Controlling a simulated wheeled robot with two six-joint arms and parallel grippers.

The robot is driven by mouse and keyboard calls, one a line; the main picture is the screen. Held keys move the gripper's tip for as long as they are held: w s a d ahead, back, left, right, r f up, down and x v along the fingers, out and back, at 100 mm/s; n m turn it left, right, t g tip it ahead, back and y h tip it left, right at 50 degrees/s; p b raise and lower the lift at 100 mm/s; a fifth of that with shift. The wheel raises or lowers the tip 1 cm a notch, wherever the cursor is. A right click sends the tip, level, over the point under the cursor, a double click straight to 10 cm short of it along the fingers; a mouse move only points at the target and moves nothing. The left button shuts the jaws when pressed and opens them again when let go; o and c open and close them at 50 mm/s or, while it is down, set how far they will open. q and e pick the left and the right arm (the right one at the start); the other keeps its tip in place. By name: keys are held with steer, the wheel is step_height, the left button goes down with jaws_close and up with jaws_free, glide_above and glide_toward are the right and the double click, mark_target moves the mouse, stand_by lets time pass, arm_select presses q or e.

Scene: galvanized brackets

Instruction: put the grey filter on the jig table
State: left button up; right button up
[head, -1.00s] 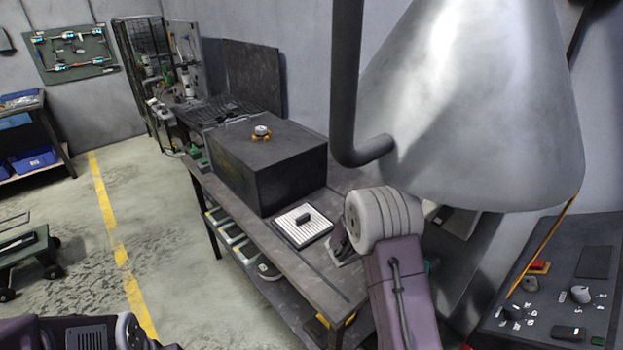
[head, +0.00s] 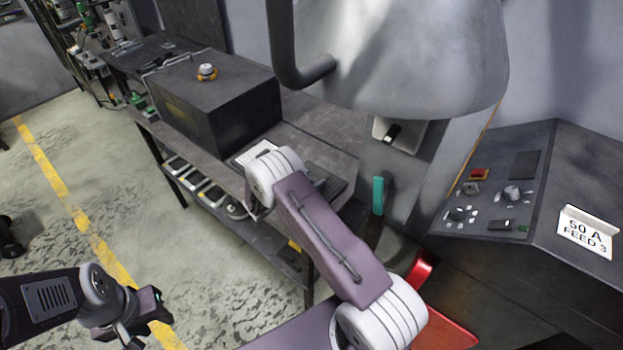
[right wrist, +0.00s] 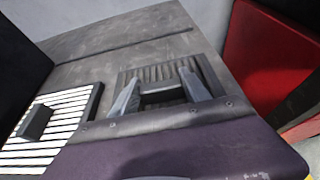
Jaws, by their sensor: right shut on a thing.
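The grey filter (right wrist: 158,73) is a dark ribbed plate with a bar handle. In the right wrist view my right gripper (right wrist: 160,82) is shut on that handle. The grey filter (head: 328,181) also shows in the head view, partly behind my right arm, at the front of a dark workbench (head: 318,116). I cannot tell whether it rests on the bench or hangs just above it. I cannot tell which surface is the jig table. My left gripper (head: 150,312) is low at the left, away from the bench; its jaws are unclear.
A white ribbed filter (right wrist: 52,124) with a dark handle lies left of the grey one. A big dark box (head: 215,100) stands behind it. A metal hood (head: 400,60) hangs over the bench. A control console (head: 505,190) stands at right.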

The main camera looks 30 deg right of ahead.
steer(key=shift+f+b, duration=0.15)
steer(key=shift+b, duration=0.15)
steer(key=o, duration=1.7)
steer(key=shift+c, duration=0.2)
steer(key=shift+r+p, duration=0.25)
steer(key=shift+p, duration=0.05)
steer(key=b+v, duration=0.1)
steer(key=v, duration=1.1)
steer(key=shift+s, duration=0.15)
steer(key=shift+f, duration=0.1)
